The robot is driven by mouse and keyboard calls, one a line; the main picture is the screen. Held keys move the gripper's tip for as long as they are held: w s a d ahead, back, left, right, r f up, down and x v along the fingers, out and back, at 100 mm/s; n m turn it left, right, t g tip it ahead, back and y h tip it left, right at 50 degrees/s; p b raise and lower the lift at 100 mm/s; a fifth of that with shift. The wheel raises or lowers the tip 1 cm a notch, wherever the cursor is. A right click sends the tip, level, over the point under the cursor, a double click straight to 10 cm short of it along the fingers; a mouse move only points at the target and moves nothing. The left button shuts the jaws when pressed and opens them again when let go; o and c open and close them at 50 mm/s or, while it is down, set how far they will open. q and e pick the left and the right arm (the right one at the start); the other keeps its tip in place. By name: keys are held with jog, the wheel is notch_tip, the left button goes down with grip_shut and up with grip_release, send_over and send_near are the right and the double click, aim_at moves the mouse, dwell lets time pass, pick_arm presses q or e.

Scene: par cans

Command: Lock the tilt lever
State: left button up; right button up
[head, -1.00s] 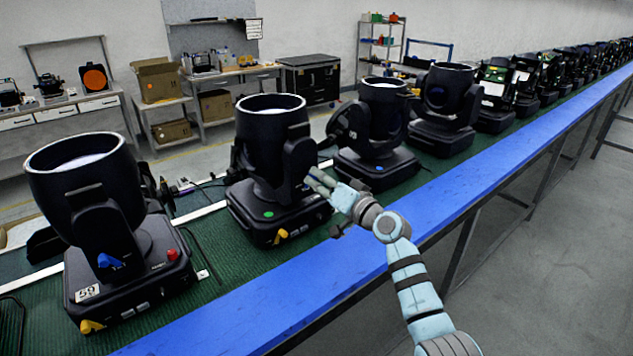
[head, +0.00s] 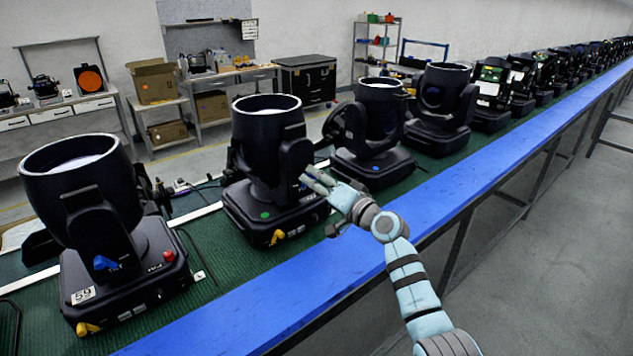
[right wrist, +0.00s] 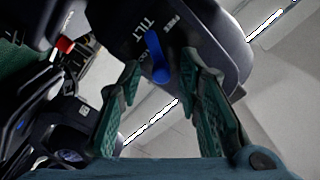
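The black moving-head lamp (head: 268,150) second from the left stands on the green belt. Its yoke arm faces my right gripper (head: 308,178). In the right wrist view the blue tilt lever (right wrist: 159,62) shows on the dark yoke arm (right wrist: 205,35), beside white lettering "TILT", "FREE" and a partly covered word. My right gripper (right wrist: 160,78) is open, with one green-padded finger on each side of the lever. I see gaps between pads and lever but cannot tell contact for sure. In the head view the lever is hidden at the fingers. My left gripper is not in view.
A nearer lamp (head: 85,205) with its own blue lever (head: 104,263) stands at the left. Another lamp (head: 378,125) stands just beyond. A blue rail (head: 300,290) runs along the belt's near side. The floor right of it is clear.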

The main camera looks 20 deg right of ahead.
jog(key=v, duration=1.2)
jog(key=shift+f, duration=0.1)
